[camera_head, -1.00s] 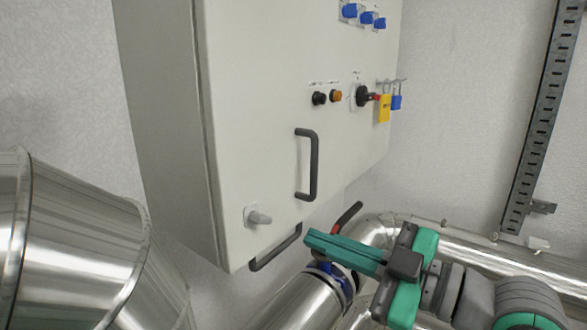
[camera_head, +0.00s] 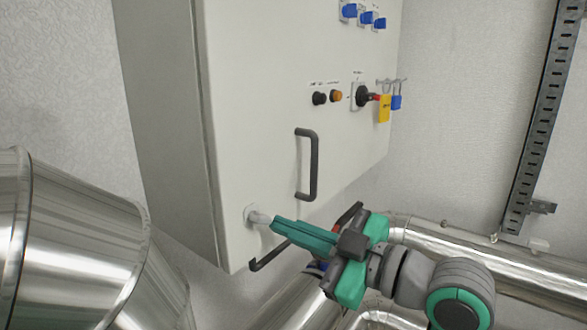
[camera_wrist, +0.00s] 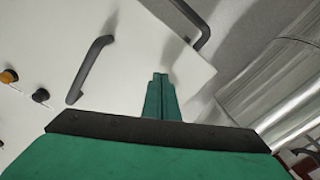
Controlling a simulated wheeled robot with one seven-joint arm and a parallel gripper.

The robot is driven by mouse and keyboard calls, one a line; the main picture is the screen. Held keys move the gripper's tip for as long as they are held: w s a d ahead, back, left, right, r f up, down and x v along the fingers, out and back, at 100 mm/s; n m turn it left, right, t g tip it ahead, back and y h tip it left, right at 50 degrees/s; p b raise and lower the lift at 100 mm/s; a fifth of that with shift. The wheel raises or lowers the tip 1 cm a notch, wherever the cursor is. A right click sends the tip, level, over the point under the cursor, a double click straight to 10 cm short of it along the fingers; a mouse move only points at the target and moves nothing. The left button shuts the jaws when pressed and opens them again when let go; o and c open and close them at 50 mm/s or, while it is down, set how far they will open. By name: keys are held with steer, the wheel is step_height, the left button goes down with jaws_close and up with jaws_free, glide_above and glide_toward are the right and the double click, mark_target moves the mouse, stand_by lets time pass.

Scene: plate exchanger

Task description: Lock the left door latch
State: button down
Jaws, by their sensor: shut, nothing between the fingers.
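The door latch (camera_head: 259,216) is a small grey knob on a square plate at the lower left of the white cabinet door (camera_head: 255,120). Its knob points to the right. My gripper (camera_head: 274,223) is shut and empty, with its green fingertips at the end of the knob, touching it or very close. The fingers also show in the wrist view (camera_wrist: 160,82), pressed together and pointing toward the door's lower part. The latch cannot be made out in the wrist view, probably hidden by the fingers.
A black door handle (camera_head: 313,165) is above and right of the latch. A second black handle (camera_head: 262,262) lies at the cabinet's lower edge, below my gripper. Steel pipes (camera_head: 470,255) run below right, and a large metal duct (camera_head: 75,250) stands at left.

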steer(key=shift+s+a+r, duration=0.1)
stand_by(0.7)
steer(key=shift+s+a+f, duration=0.2)
steer(key=shift+s+f, duration=0.05)
steer(key=shift+s+a+f, duration=0.1)
steer(key=shift+s+f, duration=0.1)
steer(key=shift+s+a+f, duration=0.2)
steer(key=shift+s+a, duration=0.1)
steer(key=shift+s, duration=0.1)
stand_by(0.4)
steer(key=shift+f, duration=0.15)
steer(key=shift+d+f, duration=0.1)
steer(key=shift+f, duration=0.15)
steer(key=v, duration=0.6)
steer(key=shift+w, duration=0.1)
